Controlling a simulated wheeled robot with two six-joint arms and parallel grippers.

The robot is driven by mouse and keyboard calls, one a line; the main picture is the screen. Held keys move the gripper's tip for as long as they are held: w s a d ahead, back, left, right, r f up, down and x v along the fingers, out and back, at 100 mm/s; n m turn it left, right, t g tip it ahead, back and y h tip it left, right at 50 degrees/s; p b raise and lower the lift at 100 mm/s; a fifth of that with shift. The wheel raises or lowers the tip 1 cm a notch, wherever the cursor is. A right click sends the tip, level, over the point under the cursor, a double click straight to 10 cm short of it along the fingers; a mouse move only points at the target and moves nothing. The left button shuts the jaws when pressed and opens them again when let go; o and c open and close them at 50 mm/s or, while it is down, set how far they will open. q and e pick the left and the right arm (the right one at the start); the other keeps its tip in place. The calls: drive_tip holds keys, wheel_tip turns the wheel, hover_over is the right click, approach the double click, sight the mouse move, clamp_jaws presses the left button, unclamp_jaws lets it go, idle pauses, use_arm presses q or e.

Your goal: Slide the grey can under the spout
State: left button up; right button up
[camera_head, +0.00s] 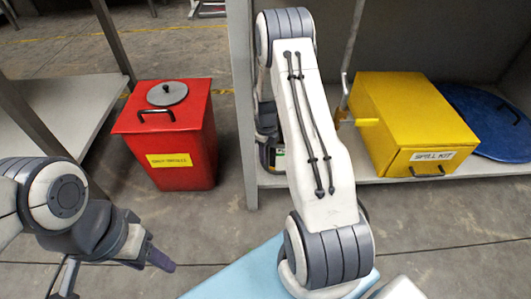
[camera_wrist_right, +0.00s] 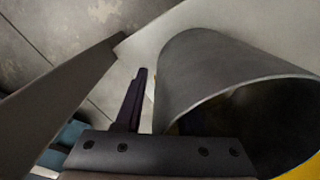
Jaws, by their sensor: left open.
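The grey can (camera_wrist_right: 215,75) shows large in the right wrist view, lying across the picture with a dark open end towards the camera. In the head view I cannot make it out; my right arm covers that part of the shelf. My right gripper shows in the right wrist view as one dark finger (camera_wrist_right: 132,100) just left of the can. Its other finger is not clear, and I cannot tell whether it grips or touches the can. A yellow fitting with a grey lever, possibly the spout (camera_head: 367,122), sits right of my right arm. My left gripper (camera_head: 160,258) is open and empty at lower left.
A yellow spill kit box (camera_head: 415,115) and a blue round lid (camera_head: 490,120) stand on the right shelf. A red bin (camera_head: 180,135) stands on the floor. A shelf post (camera_head: 240,100) rises left of my right arm. The floor between is clear.

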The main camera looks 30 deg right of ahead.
clamp_jaws()
idle(1.4)
